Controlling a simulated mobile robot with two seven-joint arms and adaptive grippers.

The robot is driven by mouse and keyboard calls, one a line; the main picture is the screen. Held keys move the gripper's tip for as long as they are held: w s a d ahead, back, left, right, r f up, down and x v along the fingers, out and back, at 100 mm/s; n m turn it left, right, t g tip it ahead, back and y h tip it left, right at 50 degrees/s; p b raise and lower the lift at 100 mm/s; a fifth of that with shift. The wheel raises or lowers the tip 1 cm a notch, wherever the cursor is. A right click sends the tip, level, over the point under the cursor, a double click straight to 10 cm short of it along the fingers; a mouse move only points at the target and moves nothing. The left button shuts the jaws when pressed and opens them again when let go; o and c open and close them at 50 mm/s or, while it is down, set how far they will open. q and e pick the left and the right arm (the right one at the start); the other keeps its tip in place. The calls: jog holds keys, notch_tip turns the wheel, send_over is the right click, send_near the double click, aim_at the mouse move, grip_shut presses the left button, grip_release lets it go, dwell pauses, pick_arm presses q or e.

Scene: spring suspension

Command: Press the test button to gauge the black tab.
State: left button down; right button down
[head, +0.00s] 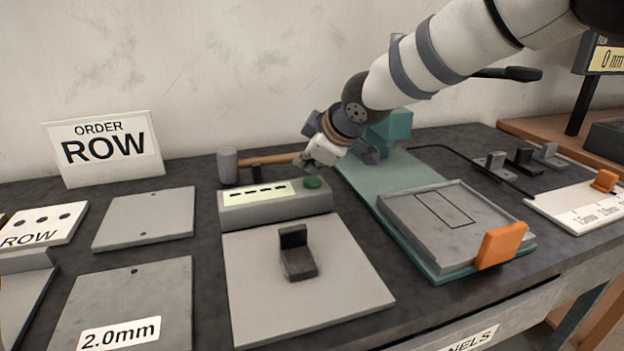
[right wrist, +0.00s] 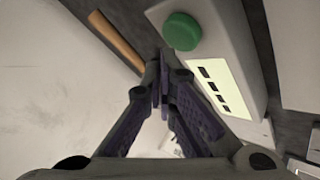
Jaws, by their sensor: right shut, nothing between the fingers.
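The green test button (head: 312,182) sits on the right end of the grey gauge box (head: 262,212), beside a pale display with several dark dashes. The black tab (head: 297,254), an L-shaped piece, stands on the grey plate (head: 340,298) in front of the box. My right gripper (head: 308,164) is shut and empty, just above and behind the button in the head view. In the right wrist view the button (right wrist: 181,31) lies just beyond the shut fingertips (right wrist: 163,60); whether they touch it I cannot tell. My left gripper is not in view.
A hammer (head: 228,166) lies behind the box. A teal fixture with a grey tray (head: 450,225) and orange clamp (head: 500,243) stands to the right. Several small tabs (head: 523,160) lie farther right. Grey plates (head: 145,218) and an order sign (head: 104,148) are at left.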

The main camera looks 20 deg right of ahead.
aim_at(309, 181)
jog(key=shift+f, duration=0.45)
jog(key=shift+f, duration=0.6)
dwell(0.8)
jog(key=shift+r, duration=1)
jog(key=shift+r, duration=2.55)
jog(key=shift+f, duration=0.1)
